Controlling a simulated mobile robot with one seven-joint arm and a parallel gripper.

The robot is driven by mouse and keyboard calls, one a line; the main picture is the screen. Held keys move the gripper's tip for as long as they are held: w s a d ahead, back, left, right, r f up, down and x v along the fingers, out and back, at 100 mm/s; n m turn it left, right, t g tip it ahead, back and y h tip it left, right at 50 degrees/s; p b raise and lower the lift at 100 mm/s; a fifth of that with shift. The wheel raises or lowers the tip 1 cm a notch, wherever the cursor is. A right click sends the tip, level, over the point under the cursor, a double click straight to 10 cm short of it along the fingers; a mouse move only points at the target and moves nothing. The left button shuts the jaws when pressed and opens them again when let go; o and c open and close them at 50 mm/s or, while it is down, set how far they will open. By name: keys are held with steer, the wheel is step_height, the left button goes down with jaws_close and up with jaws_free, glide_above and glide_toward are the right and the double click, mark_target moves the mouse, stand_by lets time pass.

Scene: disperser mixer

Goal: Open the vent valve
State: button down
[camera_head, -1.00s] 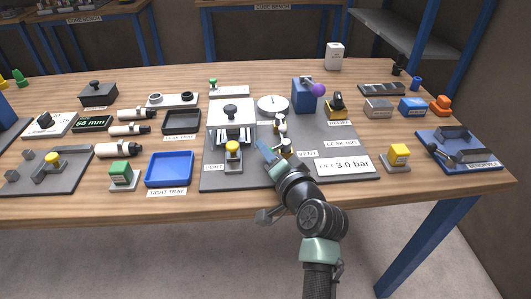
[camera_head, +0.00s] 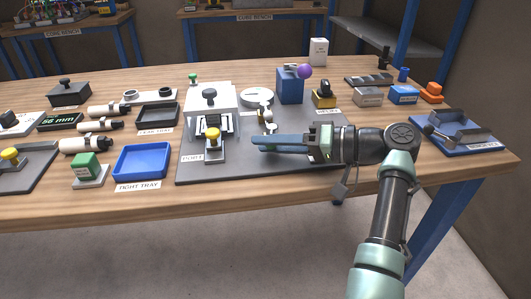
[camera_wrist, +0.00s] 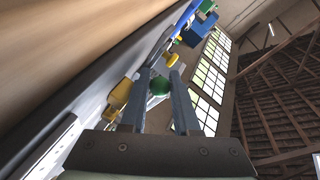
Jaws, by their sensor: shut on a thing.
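My gripper (camera_head: 252,143) lies low over the right part of the grey mat, its two blue-grey fingers pointing left. In the wrist view, the fingers (camera_wrist: 182,100) stand on either side of a round green knob (camera_wrist: 160,87) and appear shut on it. The knob is hidden behind the fingers in the head view. I take it as the vent valve's handle, but its join to the valve body is not visible. Yellow brass-coloured parts (camera_wrist: 120,95) show beside the left finger. My gripper and wrist cover the vent label area in the head view.
A white-topped fixture (camera_head: 228,98) with a black knob stands left of my fingers. Behind are a blue block (camera_head: 290,87) with a purple ball and a relief valve (camera_head: 323,95). A blue tray (camera_head: 153,146) lies left. A blue stand (camera_head: 461,138) is right of my wrist.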

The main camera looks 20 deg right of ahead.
steer(key=shift+s+d+n+g+y+b, duration=0.1)
steer(key=shift+d+n+g+y+b, duration=0.15)
steer(key=shift+n+g+y+b, duration=0.75)
steer(key=shift+s+d+n+g+y+b, duration=0.1)
steer(key=shift+d+n+g+y+b, duration=0.3)
steer(key=shift+b, duration=1.15)
steer(key=shift+a, duration=0.2)
steer(key=c, duration=0.9)
jaws_free()
steer(key=shift+c, duration=0.2)
steer(key=shift+d+r+h, duration=0.1)
steer(key=shift+d+h, duration=0.05)
steer(key=shift+h, duration=0.15)
